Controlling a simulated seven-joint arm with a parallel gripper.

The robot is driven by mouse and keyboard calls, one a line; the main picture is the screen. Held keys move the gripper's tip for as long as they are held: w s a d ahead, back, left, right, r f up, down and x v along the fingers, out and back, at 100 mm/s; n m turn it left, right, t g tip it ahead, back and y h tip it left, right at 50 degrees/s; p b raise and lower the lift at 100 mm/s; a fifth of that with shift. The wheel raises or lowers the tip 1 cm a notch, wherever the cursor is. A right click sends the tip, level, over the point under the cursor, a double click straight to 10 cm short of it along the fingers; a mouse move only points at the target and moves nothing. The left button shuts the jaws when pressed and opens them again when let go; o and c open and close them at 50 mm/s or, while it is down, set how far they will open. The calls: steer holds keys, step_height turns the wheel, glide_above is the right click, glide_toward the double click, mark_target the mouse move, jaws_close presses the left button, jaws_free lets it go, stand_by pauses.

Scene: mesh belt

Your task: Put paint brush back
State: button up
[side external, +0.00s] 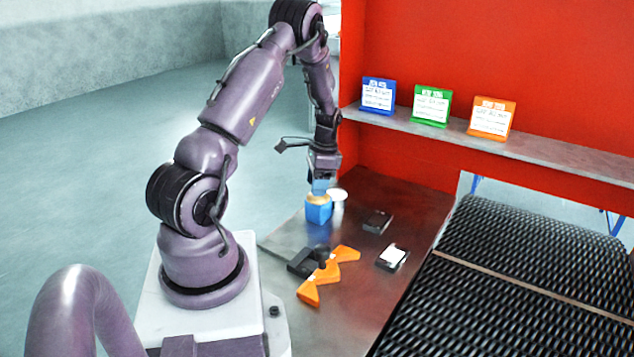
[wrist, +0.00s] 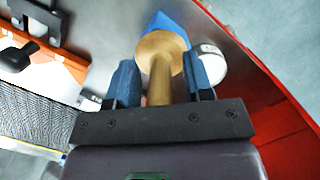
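The paint brush shows in the wrist view as a wooden handle (wrist: 159,83) with a wide round wooden part (wrist: 160,48) at its far end. Its bristles are hidden. The wooden part also shows in the side view (side external: 318,199), at the top of a blue box-shaped holder (side external: 318,213) on the metal table. The holder also shows in the wrist view (wrist: 170,21). My gripper (side external: 321,187) points down just above the holder. In the wrist view its blue fingers (wrist: 160,75) stand on both sides of the handle, with a visible gap on each side.
A white round container (side external: 339,195) stands close beside the holder. Orange pieces (side external: 328,274) and a black part (side external: 303,262) lie in front; dark boxes (side external: 377,221) lie to the right. A mesh belt (side external: 515,275) and a shelf with cards (side external: 432,105) are further right.

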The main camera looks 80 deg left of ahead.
steer(key=shift+r, duration=0.1)
step_height(320, 180, up, 12)
steer(key=w, duration=0.2)
steer(key=w+d+r+t, duration=0.2)
steer(key=w+d+r, duration=0.1)
steer(key=d+r, duration=0.6)
steer(key=s+d+r+t, duration=0.2)
steer(key=d+r, duration=0.1)
steer(key=d, duration=0.6)
steer(key=s+d+r+t, duration=0.1)
steer(key=d+r, duration=0.2)
steer(key=d, duration=0.6)
steer(key=s+d+t, duration=0.2)
steer(key=s+d, duration=0.4)
steer(key=d, duration=0.1)
steer(key=shift+d+f, duration=0.35)
